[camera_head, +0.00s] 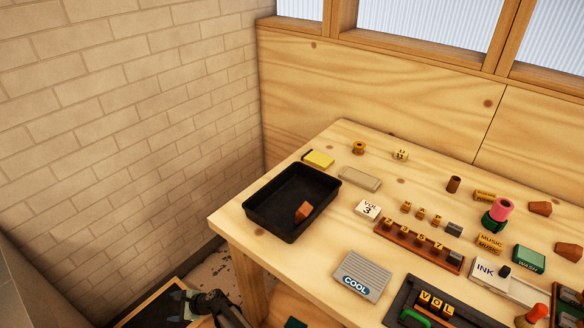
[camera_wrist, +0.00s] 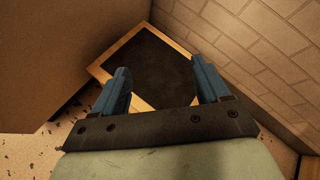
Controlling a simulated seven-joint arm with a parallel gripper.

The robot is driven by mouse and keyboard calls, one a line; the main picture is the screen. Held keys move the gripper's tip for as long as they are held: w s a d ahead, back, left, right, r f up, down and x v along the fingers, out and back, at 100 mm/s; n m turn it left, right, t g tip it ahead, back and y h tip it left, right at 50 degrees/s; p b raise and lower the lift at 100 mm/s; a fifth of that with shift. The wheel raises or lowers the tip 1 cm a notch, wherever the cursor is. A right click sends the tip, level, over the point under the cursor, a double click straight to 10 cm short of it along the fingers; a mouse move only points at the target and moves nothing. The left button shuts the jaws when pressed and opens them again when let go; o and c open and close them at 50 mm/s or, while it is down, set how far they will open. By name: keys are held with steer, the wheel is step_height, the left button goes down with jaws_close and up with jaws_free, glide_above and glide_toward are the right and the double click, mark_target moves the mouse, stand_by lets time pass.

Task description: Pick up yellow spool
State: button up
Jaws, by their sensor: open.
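The yellow spool (camera_head: 358,148), orange-yellow with a dark centre, stands near the back left corner of the wooden table. It is behind the black tray and apart from the things around it. My gripper (camera_head: 180,306) is low at the bottom left of the head view, off the table's left front side and far from the spool. In the wrist view my gripper (camera_wrist: 160,78) has its two blue fingers wide apart with nothing between them. The spool is not in the wrist view.
A black tray (camera_head: 252,213) holding a reddish-brown block (camera_head: 303,212) lies along the table's left edge. A yellow block (camera_head: 318,158) and a beige block (camera_head: 360,179) are near the spool. A wood-framed dark panel (camera_wrist: 158,68) lies below my gripper. A brick wall (camera_head: 130,110) is at left.

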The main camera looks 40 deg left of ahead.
steer(key=w+a+r+n+t+y, duration=0.15)
steer(key=a+r, duration=0.25)
steer(key=r, duration=0.5)
steer(key=w+a+r+n, duration=0.2)
steer(key=w+a+r, duration=0.15)
steer(key=r, duration=0.55)
steer(key=w+a+r+n+y, duration=0.1)
steer(key=a+r, duration=0.4)
steer(key=r, duration=0.4)
steer(key=w+r+n+t, duration=0.2)
steer(key=w+r+n, duration=0.2)
steer(key=w+r, duration=0.75)
steer(key=w+r+n+t, duration=0.1)
steer(key=w+r+n, duration=0.3)
steer(key=w+r, duration=0.7)
step_height(320, 180, up, 5)
steer(key=w+n, duration=0.1)
steer(key=n+t+h, duration=0.1)
steer(key=n+h, duration=0.7)
steer(key=h, duration=0.5)
glide_above(359, 145)
steer(key=f, duration=1.4)
steer(key=shift+s+d+f, duration=0.15)
steer(key=shift+s+d, duration=0.1)
steer(key=shift+s, duration=0.15)
